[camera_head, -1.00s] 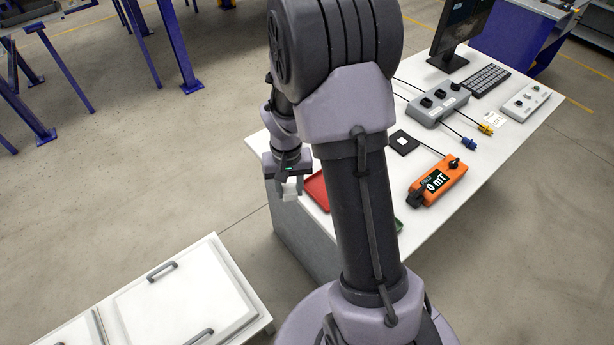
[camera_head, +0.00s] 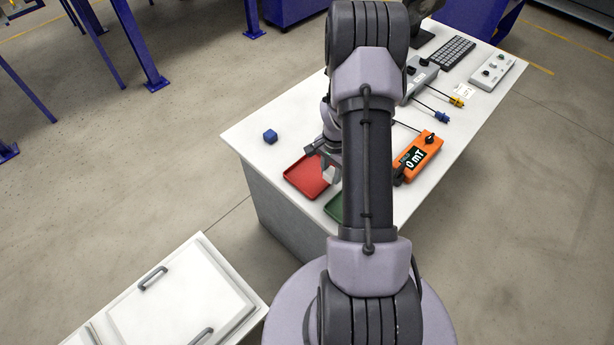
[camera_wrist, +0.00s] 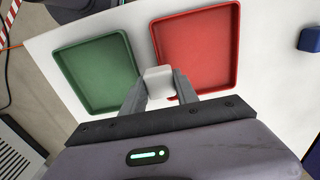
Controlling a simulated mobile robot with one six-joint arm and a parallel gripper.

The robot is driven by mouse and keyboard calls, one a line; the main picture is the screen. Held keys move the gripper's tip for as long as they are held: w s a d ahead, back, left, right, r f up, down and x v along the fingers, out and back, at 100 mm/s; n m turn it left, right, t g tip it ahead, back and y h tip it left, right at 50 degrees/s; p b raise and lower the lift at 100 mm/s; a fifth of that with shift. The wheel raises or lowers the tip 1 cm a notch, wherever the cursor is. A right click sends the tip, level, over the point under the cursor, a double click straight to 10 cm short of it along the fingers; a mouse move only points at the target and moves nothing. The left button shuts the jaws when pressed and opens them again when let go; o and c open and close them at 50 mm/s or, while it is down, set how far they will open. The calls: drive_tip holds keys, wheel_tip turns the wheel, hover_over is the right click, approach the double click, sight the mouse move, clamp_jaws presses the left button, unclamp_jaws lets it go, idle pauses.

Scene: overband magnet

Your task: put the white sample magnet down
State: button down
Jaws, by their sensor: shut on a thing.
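My gripper (camera_wrist: 160,92) is shut on the white sample magnet (camera_wrist: 159,79), a small pale block between the fingertips in the wrist view. In that view the magnet shows between the green tray (camera_wrist: 84,101) on the left and the red tray (camera_wrist: 193,14) on the right, overlapping the red tray's near left corner. In the head view my gripper (camera_head: 329,172) is over the right part of the red tray (camera_head: 300,187), partly hidden by my arm. The green tray (camera_head: 335,208) is mostly behind my arm. The magnet's height above the table is hard to tell.
A blue cube (camera_head: 270,136) sits on the white table (camera_head: 250,117) left of the red tray. An orange meter (camera_head: 418,157) reading 0 mT lies to the right. Grey control boxes and a keyboard (camera_head: 444,52) are further back. The table's left corner is clear.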

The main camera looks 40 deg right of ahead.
drive_tip(key=b, duration=0.1)
hover_over(305, 181)
drive_tip(key=shift+s+d+f, duration=0.2)
drive_tip(key=shift+s+f, duration=0.15)
drive_tip(key=shift+f, duration=0.05)
drive_tip(key=shift+w+a+f, duration=0.15)
drive_tip(key=shift+w+a, duration=0.1)
drive_tip(key=shift+f+b, duration=1)
drive_tip(key=shift+f, duration=0.7)
drive_tip(key=c, duration=0.9)
unclamp_jaws()
drive_tip(key=shift+c, duration=0.2)
